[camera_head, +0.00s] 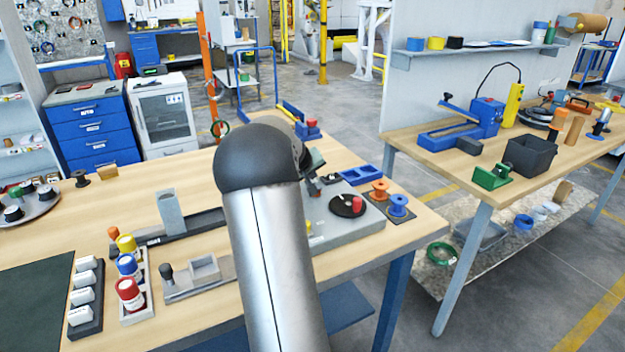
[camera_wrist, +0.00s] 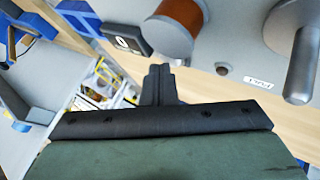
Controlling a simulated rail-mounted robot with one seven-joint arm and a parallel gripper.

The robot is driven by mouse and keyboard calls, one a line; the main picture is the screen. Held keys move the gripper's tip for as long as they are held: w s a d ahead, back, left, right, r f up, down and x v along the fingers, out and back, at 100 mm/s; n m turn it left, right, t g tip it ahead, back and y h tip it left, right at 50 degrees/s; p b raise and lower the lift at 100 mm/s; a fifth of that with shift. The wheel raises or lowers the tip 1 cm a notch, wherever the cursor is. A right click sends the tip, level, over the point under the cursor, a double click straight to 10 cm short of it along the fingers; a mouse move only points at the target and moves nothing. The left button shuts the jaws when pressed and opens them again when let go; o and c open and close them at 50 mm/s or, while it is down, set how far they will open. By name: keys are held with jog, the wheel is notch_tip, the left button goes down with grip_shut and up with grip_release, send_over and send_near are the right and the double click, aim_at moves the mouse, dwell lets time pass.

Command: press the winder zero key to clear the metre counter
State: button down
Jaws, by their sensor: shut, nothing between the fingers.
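The winder is a grey unit in the head view (camera_head: 366,226), right of my arm, with a black disc and a red knob on top. In the wrist view its grey surface (camera_wrist: 222,54) carries a copper-coloured spool (camera_wrist: 180,25) and a grey crank-like post. A dark block with a white "0" mark (camera_wrist: 122,42) sits left of the spool; I cannot tell whether it is the zero key or the counter. My gripper (camera_wrist: 160,72) is shut and empty, its tips just below the spool and right of the block in the picture. Contact is not visible. My arm hides much of the winder's left side.
Orange (camera_head: 380,189) and blue (camera_head: 398,205) spools stand right of the winder. A blue tray (camera_head: 361,175) lies behind it. Red, blue and yellow-capped bottles (camera_head: 130,292) and a grey fixture (camera_head: 204,270) stand on the left. A second bench (camera_head: 430,165) is across a gap.

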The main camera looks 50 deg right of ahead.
jog(key=shift+r+p, duration=0.4)
jog(key=shift+r, duration=0.4)
jog(key=shift+r, duration=0.1)
jog(key=shift+r+p, duration=1.7)
jog(key=shift+r, duration=0.75)
